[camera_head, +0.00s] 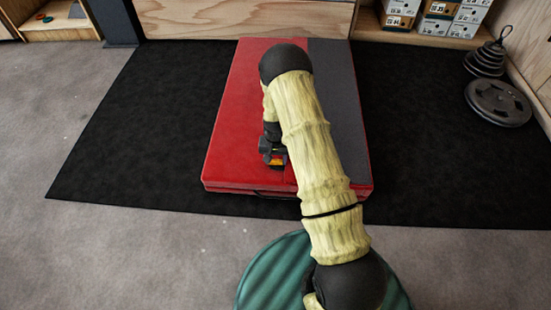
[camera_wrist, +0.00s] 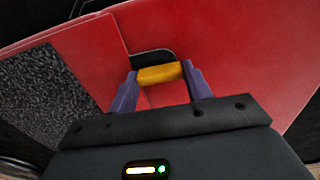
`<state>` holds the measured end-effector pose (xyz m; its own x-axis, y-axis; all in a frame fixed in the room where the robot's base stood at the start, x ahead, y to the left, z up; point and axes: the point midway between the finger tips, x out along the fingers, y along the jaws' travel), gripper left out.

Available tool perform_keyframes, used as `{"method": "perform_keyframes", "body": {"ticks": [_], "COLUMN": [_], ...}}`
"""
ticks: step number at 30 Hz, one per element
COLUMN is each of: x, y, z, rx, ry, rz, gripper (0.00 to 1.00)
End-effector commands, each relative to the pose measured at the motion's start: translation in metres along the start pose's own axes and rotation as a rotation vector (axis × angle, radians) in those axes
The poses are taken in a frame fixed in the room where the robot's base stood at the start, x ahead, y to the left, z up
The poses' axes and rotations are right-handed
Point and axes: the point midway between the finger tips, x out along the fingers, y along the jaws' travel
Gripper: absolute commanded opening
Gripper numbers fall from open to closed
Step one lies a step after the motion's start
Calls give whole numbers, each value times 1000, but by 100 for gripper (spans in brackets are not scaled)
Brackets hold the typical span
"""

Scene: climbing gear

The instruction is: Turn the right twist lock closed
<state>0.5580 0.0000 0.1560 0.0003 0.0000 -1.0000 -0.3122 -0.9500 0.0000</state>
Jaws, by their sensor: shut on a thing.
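A yellow-orange bar, by its look the grip of the right twist lock (camera_wrist: 160,75), lies between the two purple fingers of my gripper (camera_wrist: 159,70). The fingers are shut on its two ends. A dark, rounded recess shows just behind the bar. In the head view my gripper (camera_head: 273,152) points down at the red pad (camera_head: 236,120) near its front edge, with a bit of orange at its tip. The lock's base and its turn angle cannot be made out. No second lock shows; my arm hides part of the pad.
The pad has a dark grey strip (camera_head: 336,85) along its right side and lies on a black mat (camera_head: 130,120). Weight plates (camera_head: 498,103) and a kettlebell-like stack stand at the right, boxes (camera_head: 440,18) at the back right. The mat left of the pad is clear.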

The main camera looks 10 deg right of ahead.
Motion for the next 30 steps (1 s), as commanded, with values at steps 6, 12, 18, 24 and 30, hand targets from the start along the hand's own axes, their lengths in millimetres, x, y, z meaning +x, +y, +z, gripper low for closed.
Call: {"method": "perform_keyframes", "body": {"ticks": [6, 12, 18, 24, 30], "x": [-2, -4, -5, -5, -4], "y": [0, 0, 0, 0, 0], "z": [0, 1, 1, 1, 1], "rx": [39, 133, 282, 465, 657], "ry": [-1, -3, -2, -2, -3], "rz": [0, 1, 2, 2, 3], "gripper": [26, 26, 26, 26, 26]}}
